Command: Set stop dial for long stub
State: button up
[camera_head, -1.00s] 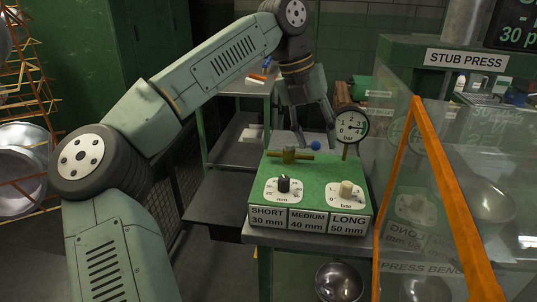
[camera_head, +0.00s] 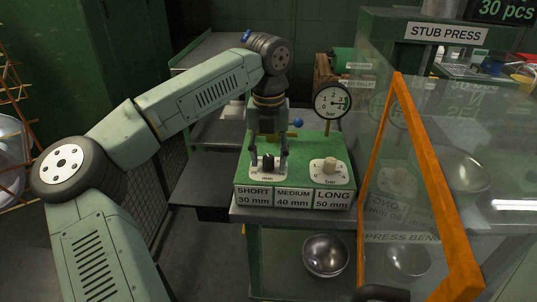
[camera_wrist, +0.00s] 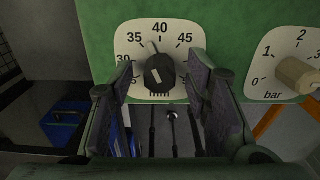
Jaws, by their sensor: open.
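The black stop dial (camera_wrist: 160,73) sits on a white plate (camera_wrist: 133,38) marked in mm, with 35, 40 and 45 readable in the wrist view. Its white mark points up and a little left, between 35 and 40. In the head view the dial (camera_head: 268,162) is at the left front of the green control box (camera_head: 308,150). My gripper (camera_head: 268,154) points down over it. In the wrist view my gripper (camera_wrist: 161,80) is open, one finger on each side of the dial, with gaps visible. Labels read SHORT 30 mm, MEDIUM 40 mm and LONG 50 mm (camera_head: 331,198).
A beige bar knob (camera_head: 330,166) stands right of the dial; it also shows in the wrist view (camera_wrist: 297,75). A pressure gauge (camera_head: 332,101) and a blue-tipped lever (camera_head: 298,123) stand behind. A clear guard with an orange frame (camera_head: 388,160) closes off the right side.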

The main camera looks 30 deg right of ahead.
jog(key=shift+f, duration=0.25)
grip_shut()
dwell(0.5)
